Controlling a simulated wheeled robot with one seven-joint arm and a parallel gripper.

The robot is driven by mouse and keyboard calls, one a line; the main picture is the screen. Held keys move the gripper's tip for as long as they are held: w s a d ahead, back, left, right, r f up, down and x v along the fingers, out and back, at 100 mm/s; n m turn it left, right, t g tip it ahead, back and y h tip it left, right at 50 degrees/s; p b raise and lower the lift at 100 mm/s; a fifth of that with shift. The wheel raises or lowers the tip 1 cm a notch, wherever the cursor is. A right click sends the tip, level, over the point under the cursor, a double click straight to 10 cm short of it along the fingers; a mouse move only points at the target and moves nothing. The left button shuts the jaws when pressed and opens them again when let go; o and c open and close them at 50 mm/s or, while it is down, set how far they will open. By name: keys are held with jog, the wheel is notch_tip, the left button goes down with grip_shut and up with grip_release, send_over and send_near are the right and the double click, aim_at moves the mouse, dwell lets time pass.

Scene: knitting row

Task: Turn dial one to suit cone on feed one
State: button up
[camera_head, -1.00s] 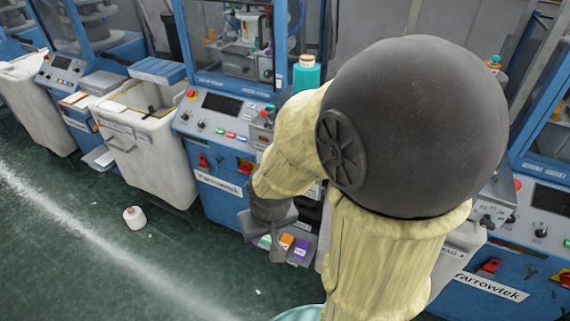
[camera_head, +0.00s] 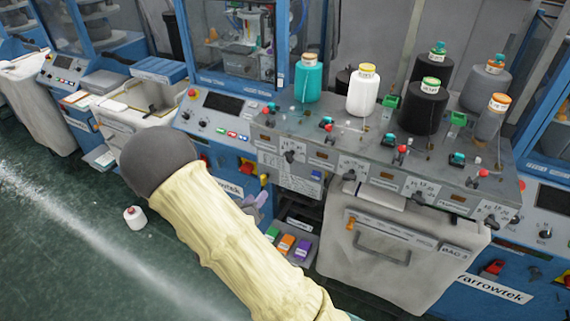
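A grey console carries a row of black dials on its front edge. The leftmost dial (camera_head: 289,156) is below a teal cone (camera_head: 308,82); other dials (camera_head: 348,174), (camera_head: 415,197) and (camera_head: 490,221) follow to the right. Their small labels and pointer settings are too small to read, so I cannot confirm which is dial one. A white cone (camera_head: 362,94) and a black cone with a green top (camera_head: 422,108) stand further right, then a grey cone (camera_head: 490,118). My arm crosses the lower left. My gripper is not clearly visible, apparently hidden behind the arm.
A grey bin (camera_head: 405,255) hangs below the console. A small tray (camera_head: 288,240) with coloured blocks sits low at centre. A white bin (camera_head: 140,130) stands left, and a white cone (camera_head: 135,216) lies on the floor. More cones stand behind, at the console's back right.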

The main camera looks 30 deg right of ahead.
aim_at(287, 160)
jog(key=h, duration=0.1)
jog(key=s+r+h, duration=0.1)
jog(key=shift+s+t+h, duration=0.25)
jog(key=shift+t+h, duration=0.05)
jog(key=shift+d, duration=0.15)
jog(key=p+x, duration=0.6)
jog(key=x, duration=1.1)
jog(key=shift+w+d+r, duration=0.1)
jog(key=shift+w, duration=0.1)
grip_shut()
